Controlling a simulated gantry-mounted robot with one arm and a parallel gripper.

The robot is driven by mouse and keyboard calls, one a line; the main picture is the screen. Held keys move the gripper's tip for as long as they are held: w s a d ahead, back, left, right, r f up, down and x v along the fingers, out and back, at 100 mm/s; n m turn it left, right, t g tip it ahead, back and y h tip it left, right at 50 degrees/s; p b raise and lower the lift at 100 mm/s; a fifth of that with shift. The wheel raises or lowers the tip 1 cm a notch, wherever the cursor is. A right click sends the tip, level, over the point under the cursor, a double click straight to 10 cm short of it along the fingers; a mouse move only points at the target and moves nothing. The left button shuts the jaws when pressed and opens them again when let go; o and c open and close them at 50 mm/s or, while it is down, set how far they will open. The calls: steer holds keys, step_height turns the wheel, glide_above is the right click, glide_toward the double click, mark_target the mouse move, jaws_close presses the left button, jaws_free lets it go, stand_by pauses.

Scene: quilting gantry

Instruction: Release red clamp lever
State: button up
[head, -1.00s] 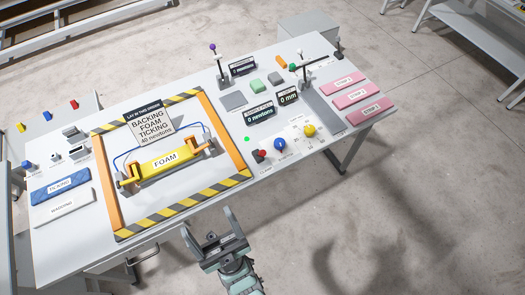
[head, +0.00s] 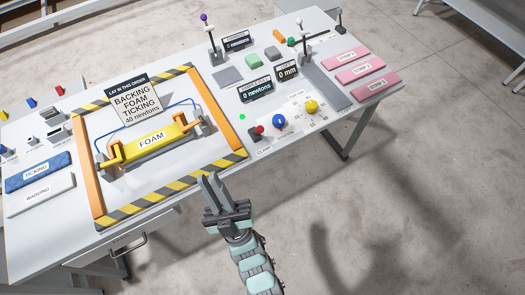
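The red clamp lever (head: 259,129) is a small red-tipped lever on a dark base near the table's front edge, beside a "CLAMP" label. It stands just left of the blue knob (head: 279,122). A yellow block marked "FOAM" (head: 151,141) sits inside the frame between orange end pieces.
The black-and-yellow striped frame (head: 175,199) fills the table's middle left. A yellow knob (head: 311,107) is right of the blue one. Displays (head: 256,92) reading "0 newtons" and "0 mm" stand behind. Pink step pads (head: 371,87) lie at right. A green light (head: 242,117) is lit.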

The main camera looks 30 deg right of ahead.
mark_target(258, 131)
steer(key=w+d+f+n+g+h+b, duration=0.1)
steer(key=w+d+f+b, duration=0.1)
steer(key=f+b, duration=0.3)
steer(key=w+d+f+n+g+h+b, duration=0.1)
steer(key=d+f+b, duration=0.3)
steer(key=f, duration=0.5)
steer(key=w+d+f+n+g+h+b, duration=0.1)
steer(key=w+d+f+n+h+b, duration=0.1)
steer(key=f+b, duration=0.5)
steer(key=shift+w+d+f, duration=0.3)
steer(key=shift+w+d, duration=0.35)
steer(key=shift+w, duration=0.1)
jaws_close()
steer(key=d+f+n+g+h+b, duration=0.1)
steer(key=d+f+g+h+b, duration=0.1)
steer(key=d+f+b, duration=0.3)
steer(key=w+d+f+n+g+h+b, duration=0.1)
steer(key=d+f+b, duration=0.4)
steer(key=f, duration=0.5)
steer(key=shift+d+g+h+b, duration=0.25)
steer(key=shift+g+h+b, duration=0.35)
steer(key=shift+h+b, duration=0.3)
steer(key=shift+w+r, duration=0.1)
steer(key=shift+w, duration=0.1)
steer(key=b+x, duration=0.3)
steer(key=x, duration=1.1)
steer(key=shift+s, duration=0.1)
